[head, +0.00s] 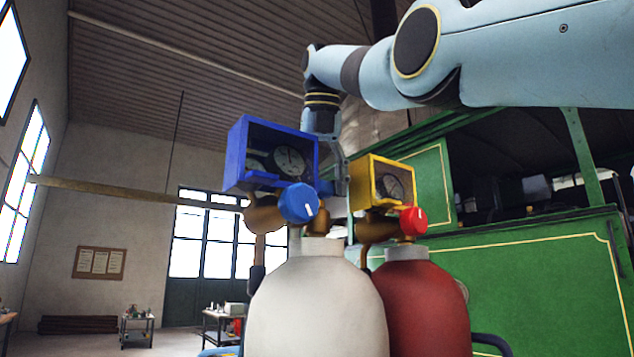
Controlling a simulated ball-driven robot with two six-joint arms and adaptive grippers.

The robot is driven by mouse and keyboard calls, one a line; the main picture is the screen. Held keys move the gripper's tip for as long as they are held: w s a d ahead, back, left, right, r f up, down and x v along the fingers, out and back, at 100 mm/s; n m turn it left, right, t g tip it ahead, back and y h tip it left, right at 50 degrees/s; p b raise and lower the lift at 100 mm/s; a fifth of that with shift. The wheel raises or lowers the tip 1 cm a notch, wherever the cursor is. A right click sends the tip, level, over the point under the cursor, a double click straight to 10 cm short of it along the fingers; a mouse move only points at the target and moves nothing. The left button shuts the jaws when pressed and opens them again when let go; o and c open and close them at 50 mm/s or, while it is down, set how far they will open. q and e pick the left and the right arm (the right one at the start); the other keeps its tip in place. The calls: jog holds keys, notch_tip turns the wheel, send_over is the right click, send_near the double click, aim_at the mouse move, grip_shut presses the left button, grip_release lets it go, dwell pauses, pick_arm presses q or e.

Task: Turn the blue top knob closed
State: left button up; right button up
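The blue knob (299,203) with a white mark sits on the brass valve of a white gas cylinder (315,300), just below a blue gauge box (240,150). My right gripper (335,175) hangs down from above, to the right of the blue box and up and right of the knob. It appears apart from the knob. The blue box partly hides it, so its finger opening does not show clearly. My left gripper is not in view.
Close on the right stand a red cylinder (425,300) with a red knob (413,221) and a yellow gauge box (371,171). The green steam tram (540,290) fills the right side. Small carts (137,328) stand far back left. The space left of the blue box is clear.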

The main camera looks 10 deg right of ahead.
jog(key=c, duration=0.8)
jog(key=shift+c, duration=0.2)
jog(key=shift+m, duration=0.3)
jog(key=m+p, duration=0.1)
jog(key=m+h+p, duration=0.1)
jog(key=m+p, duration=0.1)
jog(key=shift+a+r+m+g, duration=0.1)
jog(key=shift+r+m+g, duration=0.05)
jog(key=shift+m+g, duration=0.15)
jog(key=shift+m+g+h+p, duration=0.3)
jog(key=shift+m+h+p, duration=0.4)
jog(key=shift+m+p, duration=0.9)
jog(key=o, duration=1.2)
